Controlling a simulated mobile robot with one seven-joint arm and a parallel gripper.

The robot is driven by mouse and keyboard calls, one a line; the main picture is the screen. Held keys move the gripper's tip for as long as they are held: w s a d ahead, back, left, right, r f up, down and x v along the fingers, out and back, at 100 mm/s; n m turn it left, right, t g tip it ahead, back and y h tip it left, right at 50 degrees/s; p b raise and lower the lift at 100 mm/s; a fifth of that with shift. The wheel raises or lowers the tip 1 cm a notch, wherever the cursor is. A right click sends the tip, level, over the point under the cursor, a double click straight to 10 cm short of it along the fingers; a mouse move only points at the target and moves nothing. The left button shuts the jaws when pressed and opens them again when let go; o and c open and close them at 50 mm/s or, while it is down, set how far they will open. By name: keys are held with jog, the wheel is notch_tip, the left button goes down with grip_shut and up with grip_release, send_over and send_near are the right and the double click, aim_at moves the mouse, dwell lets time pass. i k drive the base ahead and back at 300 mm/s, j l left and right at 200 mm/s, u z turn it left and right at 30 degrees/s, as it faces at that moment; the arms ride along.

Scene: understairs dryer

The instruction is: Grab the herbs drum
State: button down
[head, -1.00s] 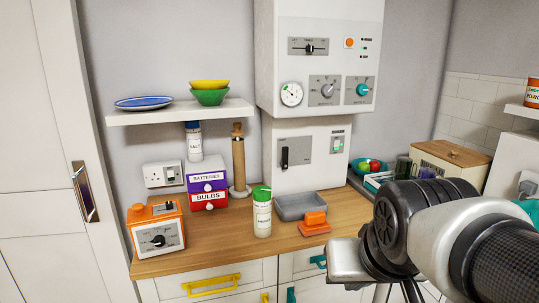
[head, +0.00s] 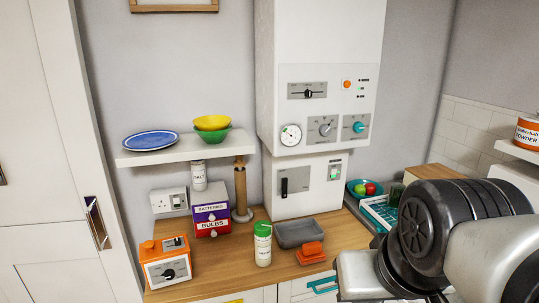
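A white drum with a green lid (head: 263,244) stands upright on the wooden counter, left of the grey tray; its label is too small to read. A second white drum, labelled salt (head: 198,176), stands behind on top of the batteries box, partly hidden by the shelf above it. My arm comes in from the lower right, well to the right of the green-lidded drum. My gripper's fingers do not show.
A grey tray (head: 296,232) and an orange block-shaped item (head: 310,253) sit just right of the green-lidded drum. An orange timer box (head: 167,263) stands to its left. A shelf (head: 185,149) with a plate and bowls overhangs the back. The counter (head: 220,275) is bare around the drum's left.

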aim_at(263, 245)
jog(key=i+j+u, duration=0.5)
jog(key=u, duration=0.15)
jog(key=i+j+u, duration=0.15)
jog(key=i+u, duration=0.2)
jog(key=k, duration=0.05)
